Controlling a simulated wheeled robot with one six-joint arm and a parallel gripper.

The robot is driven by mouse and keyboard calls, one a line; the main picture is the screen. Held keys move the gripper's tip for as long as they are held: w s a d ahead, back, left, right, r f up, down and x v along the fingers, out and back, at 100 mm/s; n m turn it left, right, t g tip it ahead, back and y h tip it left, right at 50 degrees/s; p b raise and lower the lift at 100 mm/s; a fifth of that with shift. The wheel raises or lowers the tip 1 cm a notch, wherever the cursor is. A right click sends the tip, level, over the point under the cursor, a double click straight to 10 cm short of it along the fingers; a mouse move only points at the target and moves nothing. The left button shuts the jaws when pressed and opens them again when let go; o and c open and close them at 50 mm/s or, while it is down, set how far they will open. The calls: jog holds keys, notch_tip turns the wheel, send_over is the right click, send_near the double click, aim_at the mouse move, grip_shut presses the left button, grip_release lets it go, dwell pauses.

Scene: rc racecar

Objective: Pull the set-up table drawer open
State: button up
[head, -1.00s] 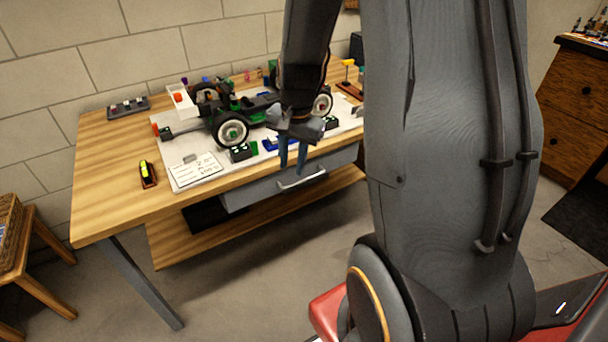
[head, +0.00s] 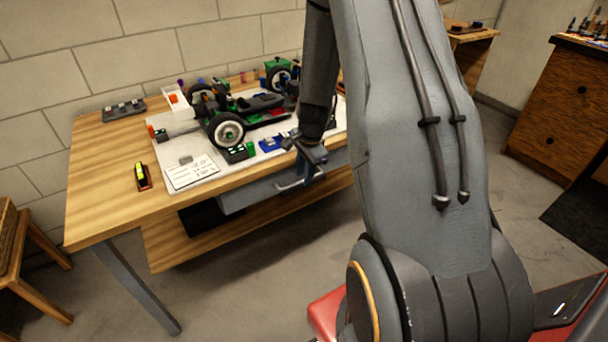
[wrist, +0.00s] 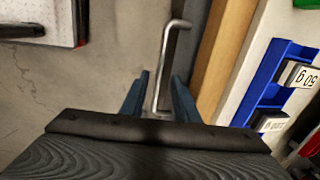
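The set-up table (head: 105,200) has a grey drawer (head: 240,197) under its front edge. The drawer looks shut. Its silver bar handle (head: 288,186) is partly covered by my gripper (head: 310,176) in the head view. In the wrist view, the handle (wrist: 168,50) runs between the two blue fingers of my gripper (wrist: 160,80). The fingers stand apart, with a gap on each side of the bar. Whether either finger touches it is not clear. The grey drawer front (wrist: 186,55) lies just right of the handle there.
An RC car (head: 240,110) stands on a white mat (head: 190,175) on the tabletop. Blue trays (wrist: 265,85) with weights lie near the table edge. A low wooden shelf (head: 175,243) is under the table. The floor before the drawer is open.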

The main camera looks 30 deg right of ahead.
jog(key=shift+f, duration=0.25)
grip_shut()
